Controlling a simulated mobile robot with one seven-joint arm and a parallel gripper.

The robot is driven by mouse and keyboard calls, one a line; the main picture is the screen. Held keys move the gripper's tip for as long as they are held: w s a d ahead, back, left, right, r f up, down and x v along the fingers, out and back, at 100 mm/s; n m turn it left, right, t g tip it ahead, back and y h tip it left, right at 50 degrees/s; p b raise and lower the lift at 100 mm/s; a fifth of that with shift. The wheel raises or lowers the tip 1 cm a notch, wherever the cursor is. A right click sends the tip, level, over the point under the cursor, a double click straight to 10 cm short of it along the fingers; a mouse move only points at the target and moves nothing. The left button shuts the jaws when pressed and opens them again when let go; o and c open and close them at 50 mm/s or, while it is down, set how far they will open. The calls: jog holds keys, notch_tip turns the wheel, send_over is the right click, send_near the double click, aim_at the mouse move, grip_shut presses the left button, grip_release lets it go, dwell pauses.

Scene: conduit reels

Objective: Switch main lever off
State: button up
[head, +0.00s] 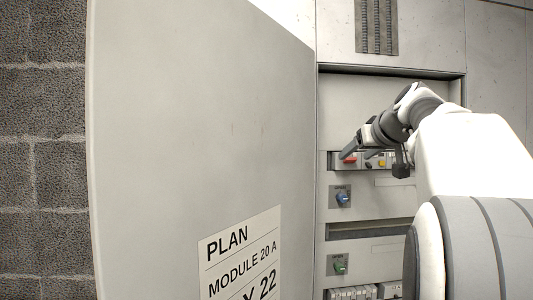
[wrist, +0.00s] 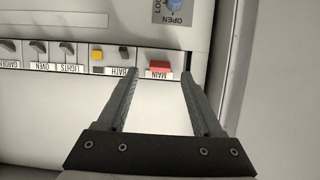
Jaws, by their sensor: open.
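The red main lever (wrist: 158,66) sits over a label reading MAIN at the end of a switch row, upside down in the wrist view. It also shows in the head view (head: 350,159). I cannot tell whether it is on or off. My gripper (wrist: 160,78) is open and empty. Its two fingertips lie on either side of the red lever in the wrist view, though their distance from the panel is unclear. In the head view my gripper (head: 350,147) hangs just in front of and above the lever.
Beside the main lever are a dark BATH lever (wrist: 124,52), a yellow button (wrist: 97,55) and several dark levers. A blue knob (head: 342,199) and a green knob (head: 340,265) sit lower. The cabinet's open door (head: 200,130) stands at left, with a PLAN sign (head: 240,250).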

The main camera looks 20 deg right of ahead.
jog(key=shift+x, duration=0.95)
grip_shut()
